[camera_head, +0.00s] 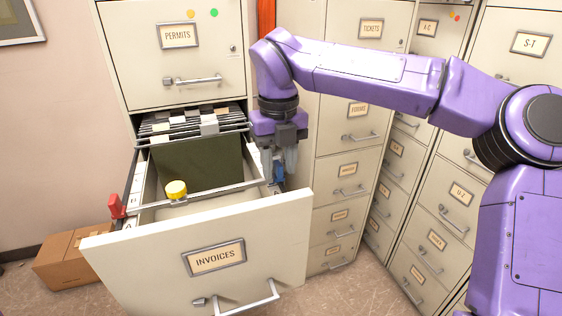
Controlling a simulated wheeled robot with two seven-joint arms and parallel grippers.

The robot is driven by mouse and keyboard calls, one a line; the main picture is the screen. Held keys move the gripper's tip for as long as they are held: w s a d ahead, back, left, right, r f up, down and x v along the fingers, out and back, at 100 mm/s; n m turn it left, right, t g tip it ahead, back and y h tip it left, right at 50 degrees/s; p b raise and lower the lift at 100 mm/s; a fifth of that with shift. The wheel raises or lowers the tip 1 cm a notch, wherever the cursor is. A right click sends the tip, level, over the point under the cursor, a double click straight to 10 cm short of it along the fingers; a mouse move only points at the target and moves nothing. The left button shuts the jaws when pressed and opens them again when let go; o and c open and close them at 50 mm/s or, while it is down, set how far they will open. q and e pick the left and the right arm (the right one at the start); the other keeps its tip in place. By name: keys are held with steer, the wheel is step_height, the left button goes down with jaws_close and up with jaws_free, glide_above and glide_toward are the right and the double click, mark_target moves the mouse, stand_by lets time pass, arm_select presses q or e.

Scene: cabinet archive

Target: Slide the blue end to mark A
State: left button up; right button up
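The drawer labelled INVOICES (140,259) is pulled open. A thin crossbar (222,187) spans it, with a red end (117,207) on the left rim and a blue end (279,172) at the right rim. A yellow knob (176,188) sits along the bar. My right gripper (279,169) points down at the right rim, its grey fingers at the blue end, which they partly hide. I cannot tell whether they are closed on it. My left gripper is not in view.
Hanging files (190,124) and a dark green divider (198,164) fill the back of the drawer. The closed PERMITS drawer (135,55) is above. More cabinets (340,215) stand close on the right. A cardboard box (68,260) is on the floor at left.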

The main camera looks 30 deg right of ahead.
mark_target(278, 164)
step_height(278, 164, up, 10)
steer(key=p, duration=0.1)
steer(key=shift+r, duration=0.25)
